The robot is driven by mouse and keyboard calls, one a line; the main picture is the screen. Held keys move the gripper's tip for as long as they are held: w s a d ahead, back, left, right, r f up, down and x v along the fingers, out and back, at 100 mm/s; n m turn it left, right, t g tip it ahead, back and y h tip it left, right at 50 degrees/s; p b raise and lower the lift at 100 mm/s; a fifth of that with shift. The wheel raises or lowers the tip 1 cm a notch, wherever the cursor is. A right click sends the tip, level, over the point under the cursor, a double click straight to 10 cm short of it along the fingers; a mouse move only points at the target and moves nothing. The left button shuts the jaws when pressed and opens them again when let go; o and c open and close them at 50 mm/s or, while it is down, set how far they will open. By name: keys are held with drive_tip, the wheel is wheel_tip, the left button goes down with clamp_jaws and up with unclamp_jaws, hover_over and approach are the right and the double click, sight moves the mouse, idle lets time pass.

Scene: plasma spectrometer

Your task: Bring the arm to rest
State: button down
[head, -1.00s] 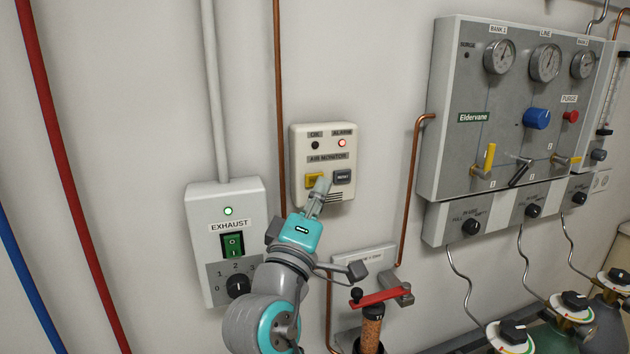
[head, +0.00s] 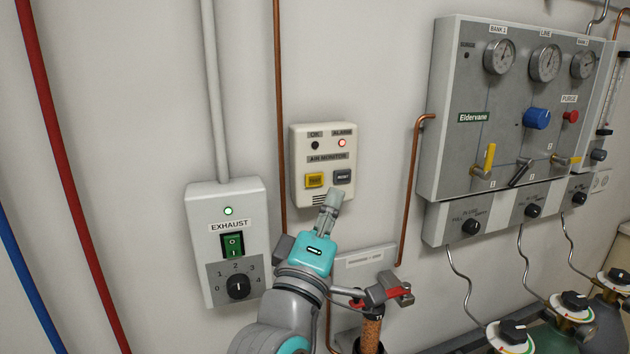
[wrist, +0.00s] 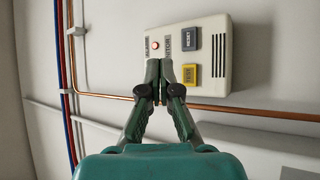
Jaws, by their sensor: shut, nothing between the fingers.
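My gripper (head: 334,194) is shut and empty in the head view, its fingertips just below the reset button of the air monitor. In the wrist view my gripper (wrist: 165,68) also shows shut, with the fingers pointing at the wall. The air monitor (head: 300,160) is a cream box with a yellow test button (head: 314,180), a dark reset button (head: 343,176) and a lit red alarm lamp (head: 341,143). It also shows in the wrist view (wrist: 218,28). I cannot tell the exact gap between the fingertips and the box.
The exhaust box (head: 198,228), with a green switch and a dial, stands left of my arm. The gas panel (head: 452,90) is farther right, above several cylinders.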

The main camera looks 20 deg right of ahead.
idle(0.4)
wheel_tip(320, 180, down, 19)
drive_tip(key=s+a+n+t+y, duration=0.1)
drive_tip(key=n+t+y, duration=0.1)
drive_tip(key=n+y, duration=0.45)
drive_tip(key=s+f+m+g+y, duration=0.1)
drive_tip(key=s+f+y, duration=0.25)
drive_tip(key=f, duration=0.35)
drive_tip(key=s+f+m+y, duration=0.1)
drive_tip(key=s+f+y, duration=0.2)
drive_tip(key=s+f, duration=0.25)
drive_tip(key=s+f+m+g+y, duration=0.2)
drive_tip(key=s+f+m, duration=0.1)
drive_tip(key=s+f, duration=0.85)
drive_tip(key=s+d+m+g, duration=0.1)
drive_tip(key=s+m, duration=0.7)
drive_tip(key=s, duration=1.1)
drive_tip(key=shift+s+d+r+g, duration=0.25)
drive_tip(key=shift+s+r+g, duration=0.05)
drive_tip(key=shift+r+g, duration=0.15)
